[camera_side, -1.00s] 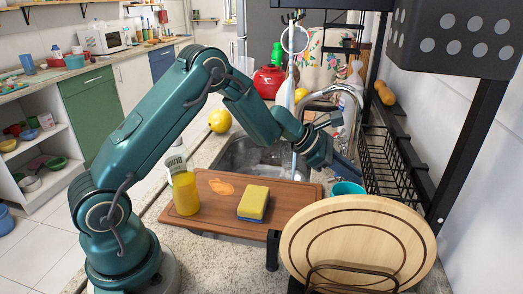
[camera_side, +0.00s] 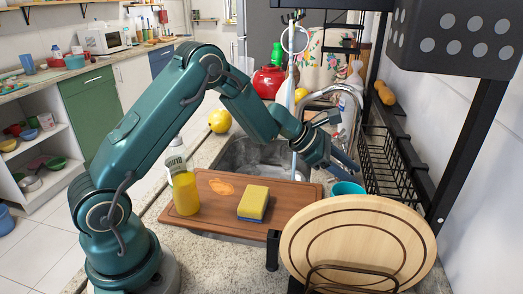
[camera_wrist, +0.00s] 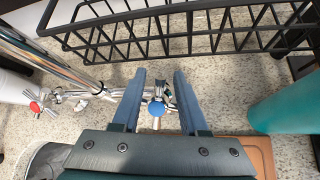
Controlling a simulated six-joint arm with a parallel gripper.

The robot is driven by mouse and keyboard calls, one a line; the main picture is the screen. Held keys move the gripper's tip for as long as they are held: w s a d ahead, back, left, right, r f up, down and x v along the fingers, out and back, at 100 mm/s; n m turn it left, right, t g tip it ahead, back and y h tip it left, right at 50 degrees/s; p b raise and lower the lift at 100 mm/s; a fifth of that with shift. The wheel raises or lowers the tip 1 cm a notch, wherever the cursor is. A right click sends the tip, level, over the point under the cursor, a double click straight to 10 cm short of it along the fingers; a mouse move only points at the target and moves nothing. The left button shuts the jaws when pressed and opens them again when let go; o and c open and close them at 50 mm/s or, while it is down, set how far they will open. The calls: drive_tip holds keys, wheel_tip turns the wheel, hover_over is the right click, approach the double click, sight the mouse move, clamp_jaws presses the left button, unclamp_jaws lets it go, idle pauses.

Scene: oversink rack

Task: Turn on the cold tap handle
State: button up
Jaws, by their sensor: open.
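The cold tap handle (camera_wrist: 157,108), chrome with a blue cap, shows between the fingers of my gripper (camera_wrist: 159,76) in the wrist view. The open fingers lie on either side of it; I cannot tell whether either touches it. The red-capped hot handle (camera_wrist: 35,107) is to the left, and the chrome spout (camera_wrist: 50,55) rises at the upper left. In the side view my gripper (camera_side: 343,160) is low behind the sink near the curved tap (camera_side: 352,92); the cold handle is not clearly visible there.
A teal cup (camera_side: 348,187) stands close to my gripper and also shows at right in the wrist view (camera_wrist: 288,103). A black wire rack (camera_side: 378,160) runs along the wall. A cutting board (camera_side: 215,215) with a sponge (camera_side: 253,203) lies across the sink.

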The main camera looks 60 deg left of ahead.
drive_tip(key=shift+v, duration=2.2)
drive_tip(key=shift+d, duration=0.1)
drive_tip(key=s+d+r+m, duration=0.1)
drive_tip(key=d+r+m, duration=0.2)
drive_tip(key=r, duration=0.6)
drive_tip(key=s+d+r+m+h, duration=0.1)
drive_tip(key=s+d+r+m, duration=0.2)
drive_tip(key=s+m, duration=0.25)
drive_tip(key=s+d+r+m+h, duration=0.1)
drive_tip(key=s+d+r+m, duration=0.25)
drive_tip(key=s, duration=0.25)
drive_tip(key=s+f+m+g+y, duration=0.2)
drive_tip(key=s+f+m+y, duration=0.1)
drive_tip(key=s+m, duration=0.5)
drive_tip(key=s+a+f+m+g+y, duration=0.1)
drive_tip(key=s+a+f+m+y, duration=0.4)
drive_tip(key=s+a+f, duration=0.1)
drive_tip(key=shift+s+a+f, duration=0.15)
drive_tip(key=shift+s+a, duration=0.6)
drive_tip(key=shift+a, duration=0.1)
